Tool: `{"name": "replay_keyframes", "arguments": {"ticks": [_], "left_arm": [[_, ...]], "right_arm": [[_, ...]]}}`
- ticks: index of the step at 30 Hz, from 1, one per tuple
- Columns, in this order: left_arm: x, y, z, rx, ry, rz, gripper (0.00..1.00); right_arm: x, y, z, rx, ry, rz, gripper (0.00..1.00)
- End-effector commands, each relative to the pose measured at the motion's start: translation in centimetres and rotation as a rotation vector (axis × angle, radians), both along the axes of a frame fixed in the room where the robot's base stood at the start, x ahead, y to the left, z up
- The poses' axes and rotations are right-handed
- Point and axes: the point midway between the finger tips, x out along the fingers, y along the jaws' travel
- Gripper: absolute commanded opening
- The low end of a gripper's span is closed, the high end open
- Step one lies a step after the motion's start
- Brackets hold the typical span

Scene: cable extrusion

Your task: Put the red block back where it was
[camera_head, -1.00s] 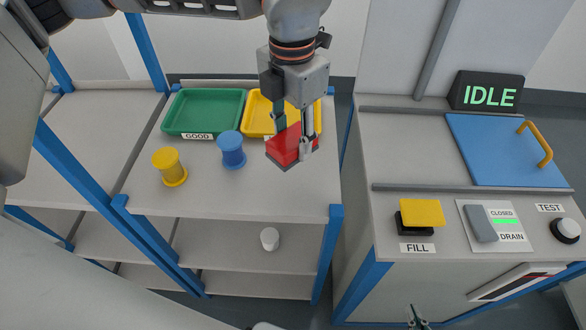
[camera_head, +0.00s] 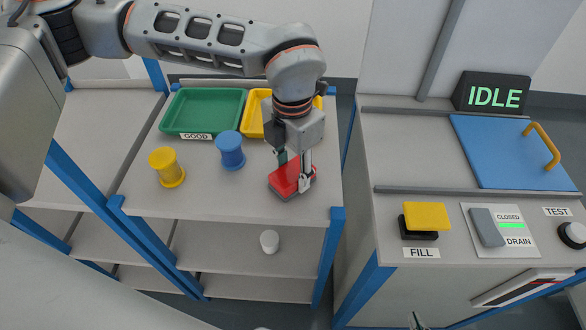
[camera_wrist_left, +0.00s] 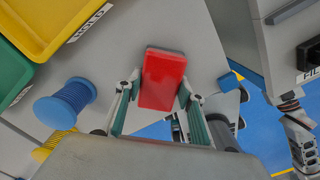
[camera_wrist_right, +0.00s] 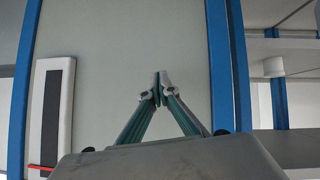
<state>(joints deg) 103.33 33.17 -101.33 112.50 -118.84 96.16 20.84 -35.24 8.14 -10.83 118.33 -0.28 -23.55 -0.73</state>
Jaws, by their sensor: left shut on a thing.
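The red block (camera_head: 284,181) is at the front right of the shelf top, in front of the yellow tray; it also shows in the left wrist view (camera_wrist_left: 163,78). My left gripper (camera_head: 294,178) is shut on the red block from above, with a finger on each side of it (camera_wrist_left: 158,92). The block is at or very near the shelf surface; I cannot tell whether it touches. My right gripper (camera_wrist_right: 160,88) has its fingertips together and empty in the right wrist view, before a grey panel. Only its tip (camera_head: 417,321) shows at the bottom of the head view.
A blue spool (camera_head: 230,150) and a yellow spool (camera_head: 166,167) stand left of the block. A green tray (camera_head: 203,132) marked GOOD and a yellow tray (camera_head: 253,118) lie behind. The machine with the FILL button (camera_head: 425,216) stands right, across a gap. A white cup (camera_head: 269,241) is below.

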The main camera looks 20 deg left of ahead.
Motion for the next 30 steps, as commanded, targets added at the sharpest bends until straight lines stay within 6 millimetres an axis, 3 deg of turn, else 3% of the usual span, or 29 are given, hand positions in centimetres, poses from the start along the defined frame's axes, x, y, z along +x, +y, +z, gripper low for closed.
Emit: {"name": "replay_keyframes", "arguments": {"ticks": [1,2,4,17,30], "left_arm": [[0.0,0.0,0.0,0.0,0.0,0.0,0.15],[0.0,0.0,-0.1,0.0,0.001,0.0,0.41],[0.0,0.0,-0.1,0.0,0.0,0.0,0.56],[0.1,0.0,0.7,-0.001,-0.002,0.001,0.56],[0.1,0.0,8.9,0.0,-0.006,0.001,0.56]], "right_arm": [[0.0,0.0,0.0,0.0,0.0,0.0,0.0],[0.0,0.0,0.0,0.0,0.0,0.0,0.0],[0.0,0.0,0.0,0.0,0.0,0.0,0.0],[0.0,0.0,0.0,0.0,0.0,0.0,0.0],[0.3,0.2,1.1,0.012,-0.009,-0.003,0.0]]}}
